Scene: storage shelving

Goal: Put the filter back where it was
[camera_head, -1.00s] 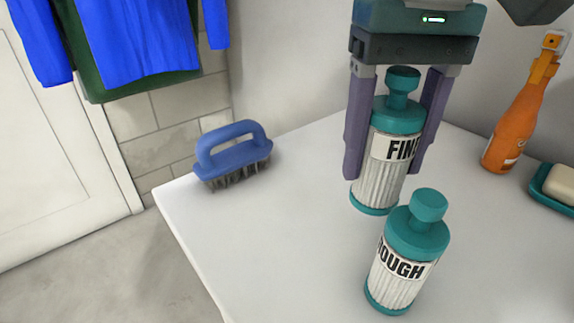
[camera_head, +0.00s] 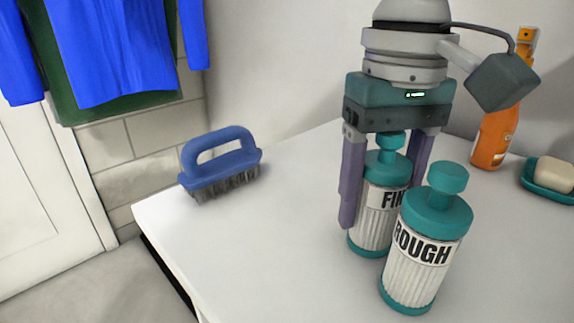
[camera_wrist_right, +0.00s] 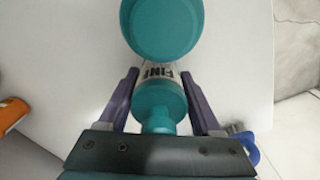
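The FINE filter (camera_head: 372,222) is a ribbed white cylinder with a teal cap, knob and base. My right gripper (camera_head: 382,190) comes down from above with its two purple fingers on either side of it, shut on it. The filter is upright; I cannot tell whether its base touches the white counter. The similar ROUGH filter (camera_head: 420,275) stands upright in front of it and hides part of its right side. In the right wrist view the FINE filter (camera_wrist_right: 158,98) sits between the fingers, partly covered by a large teal round top (camera_wrist_right: 162,30). My left gripper is not in view.
A blue brush (camera_head: 222,160) stands near the left corner of the white counter (camera_head: 250,250). An orange bottle (camera_head: 492,140) and a teal soap dish (camera_head: 545,190) with soap are at the right. The counter between the brush and the filters is clear.

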